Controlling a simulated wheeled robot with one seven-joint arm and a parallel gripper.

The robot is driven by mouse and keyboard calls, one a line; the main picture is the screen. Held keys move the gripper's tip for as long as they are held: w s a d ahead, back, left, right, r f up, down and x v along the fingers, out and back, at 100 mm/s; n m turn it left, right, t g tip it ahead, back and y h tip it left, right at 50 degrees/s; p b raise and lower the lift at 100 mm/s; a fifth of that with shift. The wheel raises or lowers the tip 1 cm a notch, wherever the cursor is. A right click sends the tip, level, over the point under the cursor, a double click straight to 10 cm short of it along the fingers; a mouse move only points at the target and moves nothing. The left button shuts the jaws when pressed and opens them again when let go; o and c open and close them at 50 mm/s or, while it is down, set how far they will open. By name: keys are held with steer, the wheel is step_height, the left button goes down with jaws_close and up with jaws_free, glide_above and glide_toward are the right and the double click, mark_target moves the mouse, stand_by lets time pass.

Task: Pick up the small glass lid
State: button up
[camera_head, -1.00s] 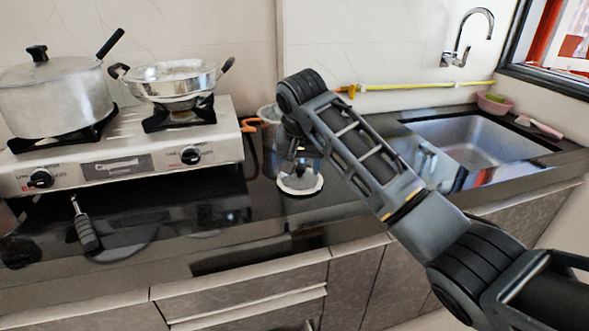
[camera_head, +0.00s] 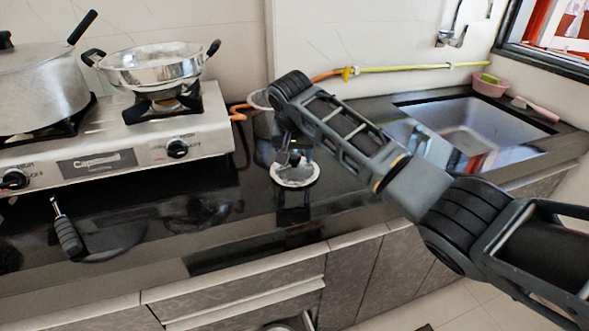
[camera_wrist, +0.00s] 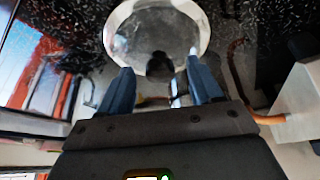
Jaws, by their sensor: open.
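The small glass lid (camera_head: 295,176) lies on the dark counter in front of a metal pot, to the right of the stove. It is round with a pale rim and a dark knob. My gripper (camera_head: 291,158) is over the lid, pointing down. In the wrist view the lid (camera_wrist: 140,32) is ahead of my gripper (camera_wrist: 153,80), and its dark knob (camera_wrist: 160,65) shows between the two blue fingertips. The fingers are apart and nothing is held. I cannot tell whether a finger touches the knob.
A gas stove (camera_head: 130,148) with a lidded pot (camera_head: 42,92) and a steel wok (camera_head: 152,68) stands left. A metal pot (camera_head: 262,122) is close behind my gripper. A black-handled tool (camera_head: 68,236) lies at front left. The sink (camera_head: 470,128) is right.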

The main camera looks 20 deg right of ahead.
steer(key=shift+f, duration=0.1)
jaws_close()
stand_by(0.6)
